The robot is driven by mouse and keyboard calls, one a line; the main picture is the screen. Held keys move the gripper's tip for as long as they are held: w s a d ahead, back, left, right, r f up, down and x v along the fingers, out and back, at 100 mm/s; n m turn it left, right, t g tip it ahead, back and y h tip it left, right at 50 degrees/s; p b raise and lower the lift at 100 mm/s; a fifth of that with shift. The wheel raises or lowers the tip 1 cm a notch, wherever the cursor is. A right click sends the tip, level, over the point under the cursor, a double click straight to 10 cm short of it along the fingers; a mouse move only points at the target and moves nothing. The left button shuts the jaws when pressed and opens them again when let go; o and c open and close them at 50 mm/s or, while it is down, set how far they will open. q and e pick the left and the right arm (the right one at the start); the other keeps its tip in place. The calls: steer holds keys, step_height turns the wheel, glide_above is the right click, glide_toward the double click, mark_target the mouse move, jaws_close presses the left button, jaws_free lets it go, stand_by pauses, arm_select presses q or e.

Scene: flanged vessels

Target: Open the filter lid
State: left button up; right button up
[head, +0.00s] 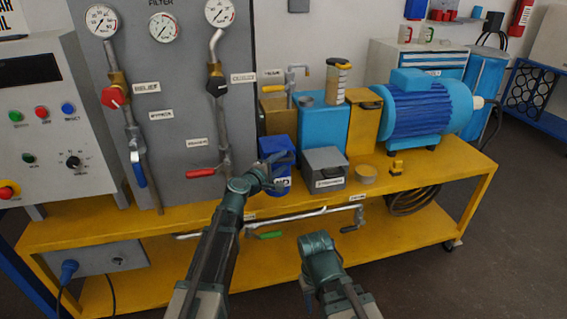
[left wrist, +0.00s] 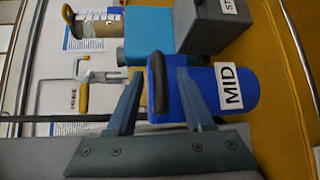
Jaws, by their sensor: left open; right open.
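A blue vessel (head: 275,148) with a white label stands at the front of the yellow bench. In the left wrist view this vessel (left wrist: 220,92) reads "MID" and has a dark bar handle (left wrist: 158,82) on its closed top. I cannot read which vessel is the filter. My left gripper (head: 279,170) is at the blue vessel. In the left wrist view my left gripper (left wrist: 158,92) is open, its fingers on either side of the handle; contact cannot be told. My right gripper (head: 315,243) is low in front of the bench, its fingers not distinguishable.
A grey box (head: 324,163) stands right of the blue vessel, with a taller blue block (head: 322,124) and a yellow vessel (head: 364,122) behind. A blue motor (head: 418,108) is at right. The gauge panel (head: 180,100) rises at left. Pipes (head: 300,216) run below the bench top.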

arm_select(q)
steer(key=shift+x, duration=0.95)
jaws_close()
stand_by(0.8)
